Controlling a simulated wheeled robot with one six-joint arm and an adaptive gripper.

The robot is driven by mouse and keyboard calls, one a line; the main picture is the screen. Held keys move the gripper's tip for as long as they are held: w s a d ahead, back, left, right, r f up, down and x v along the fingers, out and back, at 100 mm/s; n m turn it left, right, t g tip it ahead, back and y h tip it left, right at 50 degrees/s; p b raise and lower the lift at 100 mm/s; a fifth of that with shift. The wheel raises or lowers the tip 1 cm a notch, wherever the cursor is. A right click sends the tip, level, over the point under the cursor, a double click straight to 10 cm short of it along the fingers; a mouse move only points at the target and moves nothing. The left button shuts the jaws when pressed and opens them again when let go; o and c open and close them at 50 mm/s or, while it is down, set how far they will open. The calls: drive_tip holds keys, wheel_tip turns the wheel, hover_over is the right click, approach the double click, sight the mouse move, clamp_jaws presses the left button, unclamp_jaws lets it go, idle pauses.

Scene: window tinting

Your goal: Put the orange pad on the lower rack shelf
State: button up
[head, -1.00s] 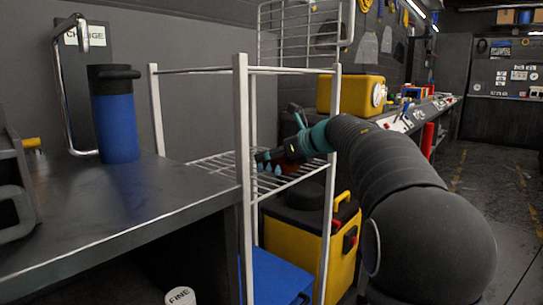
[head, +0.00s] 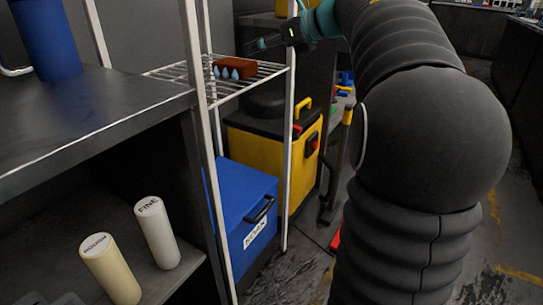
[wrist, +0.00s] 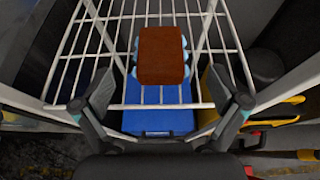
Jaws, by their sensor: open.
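The orange pad (head: 236,67), a brownish-orange block with light blue tabs along its sides, lies flat on the white wire rack shelf (head: 240,88). In the wrist view the pad (wrist: 162,55) rests on the wires near the shelf's front rail (wrist: 150,107). My gripper (head: 262,43) is open and empty, above and in front of the pad, apart from it. In the wrist view my gripper's fingers (wrist: 163,100) are spread wide, one each side, with the pad beyond them. The far side of the pad is hidden.
The white rack post (head: 290,120) stands close to my gripper. A blue box (head: 248,205) and a yellow and black case (head: 300,150) stand below. Wires around the pad are bare.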

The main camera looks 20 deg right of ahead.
wheel_tip(320, 180, up, 8)
drive_tip(key=s+a+m+t+h, duration=0.25)
drive_tip(key=m+t+h, duration=0.4)
drive_tip(key=m, duration=0.85)
drive_tip(key=s+d+f+m+g+h, duration=0.1)
drive_tip(key=s+f+m+g+h, duration=0.15)
drive_tip(key=s+f+m, duration=0.6)
drive_tip(key=s+f+m+g+h, duration=0.25)
drive_tip(key=s+f+m, duration=0.25)
drive_tip(key=f+m, duration=0.55)
drive_tip(key=s+a+f+m+g+y, duration=0.1)
drive_tip(key=s+a+f+m+g, duration=0.2)
drive_tip(key=s+f, duration=0.5)
drive_tip(key=s+a+f+m+g+y, duration=0.2)
drive_tip(key=s+a+f+m, duration=0.3)
drive_tip(key=s+f, duration=0.3)
drive_tip(key=shift+s+a+f+m+g, duration=0.2)
drive_tip(key=shift+s+a+m+g, duration=0.3)
drive_tip(key=shift+g, duration=0.35)
drive_tip(key=shift+d+y, duration=0.1)
drive_tip(key=shift+y, duration=0.15)
